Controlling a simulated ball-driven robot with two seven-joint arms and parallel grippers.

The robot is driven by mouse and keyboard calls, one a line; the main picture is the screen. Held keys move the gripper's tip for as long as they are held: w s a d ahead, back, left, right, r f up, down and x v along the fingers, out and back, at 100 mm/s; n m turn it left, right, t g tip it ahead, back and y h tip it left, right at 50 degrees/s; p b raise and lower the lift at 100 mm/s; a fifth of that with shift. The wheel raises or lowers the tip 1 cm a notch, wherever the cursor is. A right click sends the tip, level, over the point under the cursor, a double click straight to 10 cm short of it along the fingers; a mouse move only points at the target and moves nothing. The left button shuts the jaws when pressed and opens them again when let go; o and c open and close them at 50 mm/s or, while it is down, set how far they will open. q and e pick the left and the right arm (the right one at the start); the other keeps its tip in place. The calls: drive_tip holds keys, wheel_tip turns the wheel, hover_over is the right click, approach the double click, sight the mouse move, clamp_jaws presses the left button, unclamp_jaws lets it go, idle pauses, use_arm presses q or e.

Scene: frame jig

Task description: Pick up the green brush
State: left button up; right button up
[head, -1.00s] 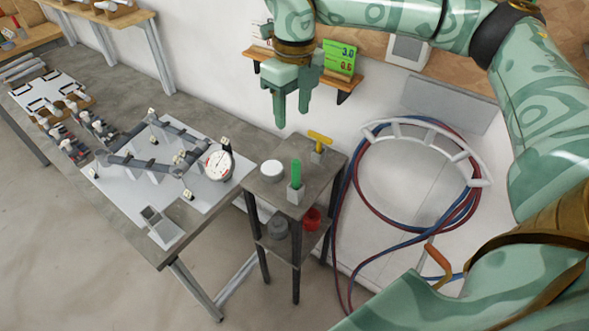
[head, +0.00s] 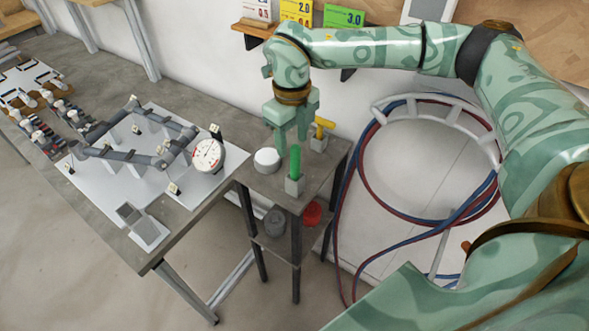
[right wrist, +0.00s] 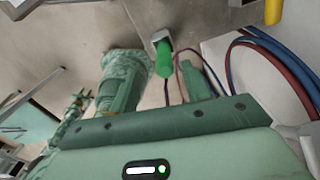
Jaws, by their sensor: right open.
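The green brush (head: 295,160) stands upright in a small grey holder (head: 294,186) at the front corner of the small stand's top. In the right wrist view the green brush (right wrist: 164,60) shows near the top middle, its grey holder (right wrist: 158,36) beyond it. My right gripper (head: 292,137) is open and empty. It hangs pointing down over the stand, just behind and above the brush in the head view. I cannot tell the exact gap between them. My left gripper is not in view.
A yellow-handled tool (head: 323,127) stands in another holder behind the brush. A white round container (head: 267,160) is left of it. The lower shelf holds a red cup (head: 312,214) and a grey one (head: 274,222).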

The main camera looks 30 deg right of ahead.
sight(295, 147)
drive_tip(key=f, duration=0.3)
drive_tip(key=f+b, duration=0.1)
drive_tip(key=f, duration=0.1)
drive_tip(key=shift+d+f, duration=0.3)
drive_tip(key=shift+f, duration=0.05)
drive_tip(key=shift+r, duration=0.1)
clamp_jaws()
